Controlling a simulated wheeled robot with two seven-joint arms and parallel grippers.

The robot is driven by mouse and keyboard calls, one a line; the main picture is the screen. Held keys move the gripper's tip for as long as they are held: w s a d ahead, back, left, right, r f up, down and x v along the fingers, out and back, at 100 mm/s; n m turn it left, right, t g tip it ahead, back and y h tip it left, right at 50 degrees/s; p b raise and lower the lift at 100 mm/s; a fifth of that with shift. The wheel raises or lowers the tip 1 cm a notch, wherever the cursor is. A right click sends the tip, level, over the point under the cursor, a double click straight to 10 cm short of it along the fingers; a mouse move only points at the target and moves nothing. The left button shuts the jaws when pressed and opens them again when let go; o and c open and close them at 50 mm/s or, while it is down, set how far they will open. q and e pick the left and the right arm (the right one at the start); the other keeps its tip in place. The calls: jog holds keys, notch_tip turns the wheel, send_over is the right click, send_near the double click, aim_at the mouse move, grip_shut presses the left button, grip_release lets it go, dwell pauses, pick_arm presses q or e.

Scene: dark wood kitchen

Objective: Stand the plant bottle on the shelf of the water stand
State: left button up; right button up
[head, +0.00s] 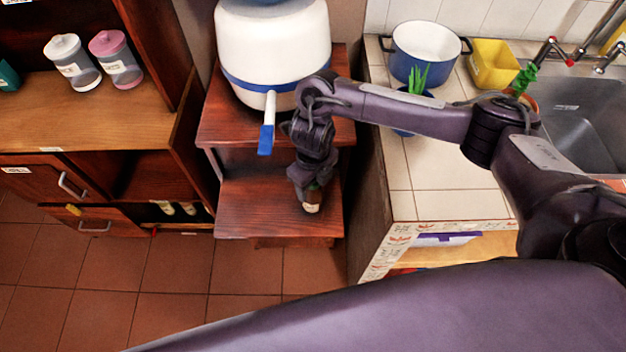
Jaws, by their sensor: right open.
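The water stand is dark reddish wood, with a lower shelf (245,205) below its top. A small dark bottle with a pale label (312,207) is on the right part of this shelf, close to its front. It looks upright, but its upper part is hidden by my right gripper (314,186). My right gripper points down right over the bottle and is open, with its fingers at or around the bottle's top. The fingertips are small and dark, so I cannot tell whether they touch it. My left gripper is not in view.
A white water dispenser (275,45) with a blue-tipped tap (267,135) stands on top, left of my forearm. The tiled counter (430,165) is close on the right, with a blue-white pot (428,50) and a yellow container (492,65). The shelf's left part is clear.

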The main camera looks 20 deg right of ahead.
jog(key=shift+r, duration=0.25)
notch_tip(320, 180, up, 12)
jog(key=p, duration=0.2)
jog(key=shift+f, duration=0.1)
dwell(0.4)
